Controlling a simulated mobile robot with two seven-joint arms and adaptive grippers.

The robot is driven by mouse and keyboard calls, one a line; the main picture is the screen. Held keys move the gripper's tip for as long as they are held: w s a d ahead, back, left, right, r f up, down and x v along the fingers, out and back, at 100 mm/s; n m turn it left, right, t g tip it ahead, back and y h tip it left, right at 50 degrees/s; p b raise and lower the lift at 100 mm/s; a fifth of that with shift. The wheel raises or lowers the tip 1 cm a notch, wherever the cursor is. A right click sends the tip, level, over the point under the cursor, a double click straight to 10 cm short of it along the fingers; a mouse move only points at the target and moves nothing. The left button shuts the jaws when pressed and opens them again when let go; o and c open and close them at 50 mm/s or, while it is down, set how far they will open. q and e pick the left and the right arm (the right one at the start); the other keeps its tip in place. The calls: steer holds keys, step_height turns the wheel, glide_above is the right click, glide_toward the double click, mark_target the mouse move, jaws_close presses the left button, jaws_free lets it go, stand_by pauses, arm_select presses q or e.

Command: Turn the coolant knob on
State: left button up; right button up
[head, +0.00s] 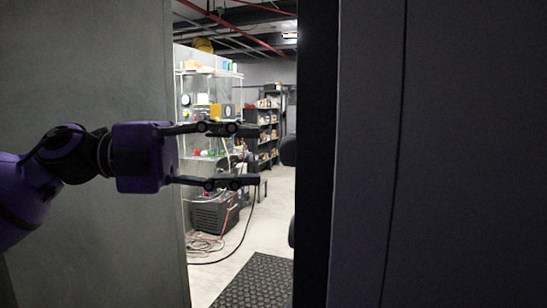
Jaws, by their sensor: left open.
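My left gripper (250,155) comes in from the left on a purple and black arm. Its two dark fingers point right and are spread apart, with nothing between them. It hangs in front of the gap between a grey panel and a dark cabinet-like body. No coolant knob can be made out in the head view. My right gripper does not show.
A grey panel (90,240) fills the left, and a dark upright body (440,150) fills the right. Through the gap are shelves with goods (268,125), a dark crate (214,213), loose cables (205,243) and a black floor mat (257,280).

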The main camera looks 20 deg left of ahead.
arm_select(q)
steer(key=shift+x, duration=2.35)
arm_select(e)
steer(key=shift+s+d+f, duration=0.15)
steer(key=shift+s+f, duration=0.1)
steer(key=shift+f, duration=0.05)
arm_select(q)
steer(key=c, duration=1)
